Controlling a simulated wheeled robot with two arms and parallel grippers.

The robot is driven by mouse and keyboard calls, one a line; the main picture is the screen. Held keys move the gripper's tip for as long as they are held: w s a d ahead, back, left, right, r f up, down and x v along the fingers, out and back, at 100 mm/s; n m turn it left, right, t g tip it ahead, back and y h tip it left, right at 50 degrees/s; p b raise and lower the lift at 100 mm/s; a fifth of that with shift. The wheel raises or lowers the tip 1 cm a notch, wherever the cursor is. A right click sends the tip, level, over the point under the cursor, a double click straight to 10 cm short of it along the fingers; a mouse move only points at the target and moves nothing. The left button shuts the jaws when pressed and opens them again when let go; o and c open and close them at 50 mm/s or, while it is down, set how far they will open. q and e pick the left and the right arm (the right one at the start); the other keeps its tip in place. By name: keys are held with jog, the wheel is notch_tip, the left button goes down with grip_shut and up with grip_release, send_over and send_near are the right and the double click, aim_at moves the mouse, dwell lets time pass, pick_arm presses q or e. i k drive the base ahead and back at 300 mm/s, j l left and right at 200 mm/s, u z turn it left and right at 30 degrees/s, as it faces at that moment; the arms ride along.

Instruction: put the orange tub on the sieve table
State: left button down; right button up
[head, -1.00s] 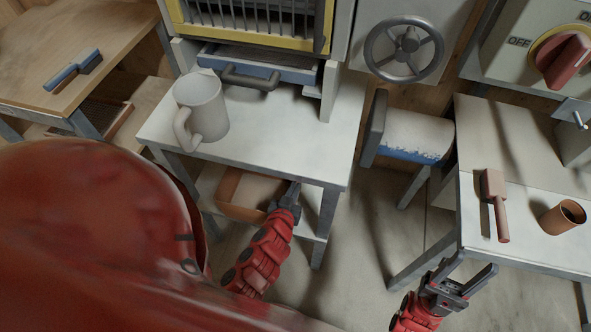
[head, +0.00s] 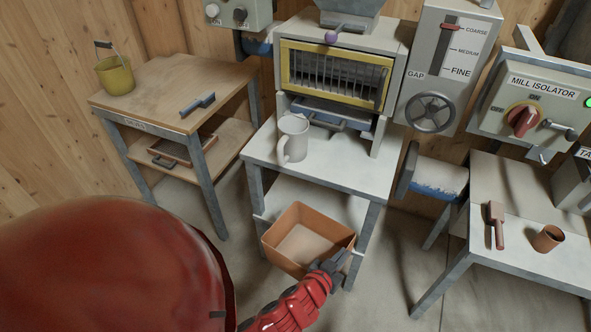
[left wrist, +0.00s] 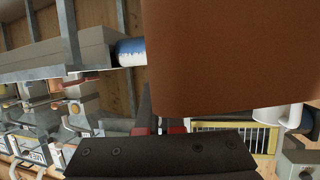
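The orange tub (head: 281,257) is an open square box in front of the pale middle table, at about the height of its lower shelf. It is tilted a little, with its open top up. My left gripper (head: 333,264) is shut on the rim at its near right corner. The tub's brown-orange wall (left wrist: 230,55) fills much of the left wrist view. The wooden-topped table (head: 160,85) at the left bears a small label on its front edge, too small to read surely. My right gripper is out of view.
The wooden top holds a yellow bucket (head: 116,76) and a blue-handled brush (head: 198,104), with bare room between them. A tray (head: 180,151) lies on its lower shelf. A grey mug (head: 292,140) stands on the middle table. My red body covers the lower left.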

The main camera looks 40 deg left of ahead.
aim_at(169, 86)
jog(key=k+j+u, duration=0.2)
jog(key=j, duration=0.85)
jog(key=j+u, duration=0.2)
jog(key=j, duration=0.85)
